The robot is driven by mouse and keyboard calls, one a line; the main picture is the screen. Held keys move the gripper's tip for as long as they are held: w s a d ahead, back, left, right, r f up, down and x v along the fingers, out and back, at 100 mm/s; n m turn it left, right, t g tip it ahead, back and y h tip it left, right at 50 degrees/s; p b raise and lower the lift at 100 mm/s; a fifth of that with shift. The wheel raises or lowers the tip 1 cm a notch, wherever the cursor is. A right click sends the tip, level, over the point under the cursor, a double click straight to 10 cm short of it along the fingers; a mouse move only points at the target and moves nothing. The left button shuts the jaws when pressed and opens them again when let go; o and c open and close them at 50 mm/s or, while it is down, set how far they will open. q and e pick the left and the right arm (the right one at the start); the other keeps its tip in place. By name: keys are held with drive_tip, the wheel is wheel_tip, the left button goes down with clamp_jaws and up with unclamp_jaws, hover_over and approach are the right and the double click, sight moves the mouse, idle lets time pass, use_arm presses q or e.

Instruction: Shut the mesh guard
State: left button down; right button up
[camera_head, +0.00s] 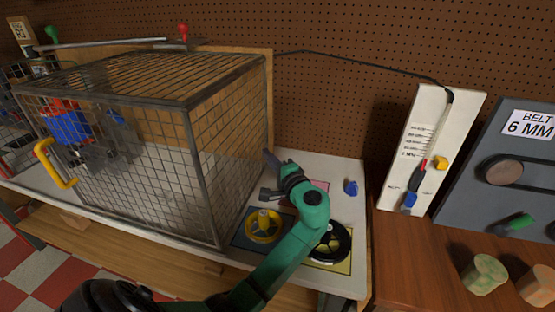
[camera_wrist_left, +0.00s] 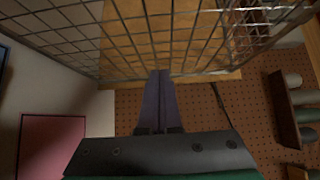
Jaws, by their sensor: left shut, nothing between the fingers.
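The mesh guard (camera_head: 205,165) is a large grey wire-mesh box on the bench at the left, with a yellow handle (camera_head: 55,163) at its left front. A red and blue device (camera_head: 68,120) shows through the mesh. I cannot tell whether the guard is fully shut. My left gripper (camera_head: 269,157) is at the guard's right side, near its far lower corner. In the left wrist view its fingers (camera_wrist_left: 161,85) are together and empty, with tips close to the mesh (camera_wrist_left: 75,45). Whether they touch it is unclear. My right gripper is not in view.
Yellow (camera_head: 264,226) and black (camera_head: 331,243) wheels lie on coloured squares by my left arm. A blue knob (camera_head: 350,187) is behind them. A white gauge board (camera_head: 432,140) and a grey belt panel (camera_head: 500,200) stand at the right. A pegboard wall (camera_head: 340,80) is behind.

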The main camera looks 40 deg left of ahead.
sight(248, 145)
use_arm(q)
drive_tip(key=a, duration=0.1)
drive_tip(key=a+p, duration=0.1)
drive_tip(key=a, duration=0.1)
drive_tip(key=a+p, duration=0.1)
drive_tip(key=a, duration=0.1)
drive_tip(key=shift+s+r, duration=0.1)
drive_tip(key=shift+s, duration=0.15)
drive_tip(key=shift+s+a, duration=0.15)
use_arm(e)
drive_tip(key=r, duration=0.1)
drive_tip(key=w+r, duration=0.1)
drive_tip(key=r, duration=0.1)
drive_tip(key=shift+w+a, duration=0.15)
use_arm(q)
drive_tip(key=shift+w, duration=0.2)
